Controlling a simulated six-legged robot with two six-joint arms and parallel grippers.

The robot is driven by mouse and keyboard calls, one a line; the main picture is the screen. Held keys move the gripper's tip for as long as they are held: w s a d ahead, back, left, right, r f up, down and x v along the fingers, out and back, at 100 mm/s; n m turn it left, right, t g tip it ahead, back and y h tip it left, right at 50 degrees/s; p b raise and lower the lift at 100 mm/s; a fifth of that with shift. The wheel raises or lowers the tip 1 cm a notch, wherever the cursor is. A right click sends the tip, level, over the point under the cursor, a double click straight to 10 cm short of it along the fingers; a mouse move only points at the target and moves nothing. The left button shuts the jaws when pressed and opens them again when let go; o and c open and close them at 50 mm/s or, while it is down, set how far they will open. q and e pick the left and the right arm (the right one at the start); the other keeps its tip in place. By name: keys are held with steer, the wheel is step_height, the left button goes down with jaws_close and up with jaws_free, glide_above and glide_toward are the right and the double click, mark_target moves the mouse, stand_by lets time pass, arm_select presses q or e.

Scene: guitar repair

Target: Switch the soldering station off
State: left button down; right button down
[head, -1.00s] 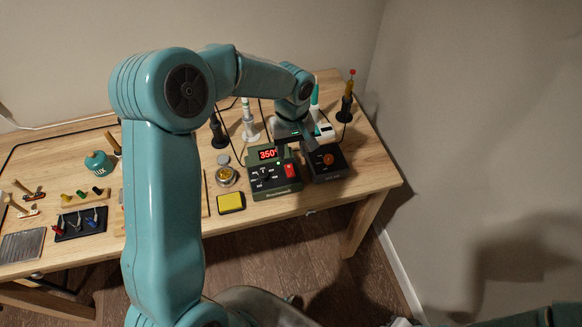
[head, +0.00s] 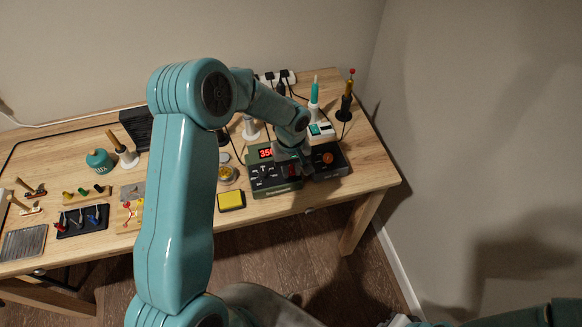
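The soldering station (head: 262,182) is a dark green box near the front right of the bench. Its red lit display (head: 265,153) is partly covered by my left arm, and the digits that show start with 35. Dark knobs sit on its front face. Its red switch (head: 292,171), on the right of the face, is largely hidden by my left gripper. My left gripper (head: 296,163) points down right over the switch. I cannot tell whether it touches the switch or whether its fingers are apart.
A black box with an orange knob (head: 328,158) stands close right of the station. A yellow sponge (head: 231,201) and a small round tin (head: 227,174) are at its left. Upright tools in stands and a power strip (head: 275,78) are behind. The wall is at right.

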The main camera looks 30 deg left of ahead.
arm_select(q)
steer(key=shift+w+a+r+p, duration=0.15)
steer(key=shift+r+p, duration=0.1)
steer(key=shift+p, duration=0.25)
steer(key=shift+a+g+h, duration=0.1)
steer(key=shift+g+h, duration=0.4)
steer(key=shift+h, duration=0.1)
steer(key=shift+w+a+f, duration=0.1)
steer(key=shift+f, duration=0.05)
steer(key=shift+g+h, duration=0.6)
steer(key=shift+h, duration=0.1)
steer(key=c, duration=0.9)
jaws_free()
steer(key=shift+w, duration=0.1)
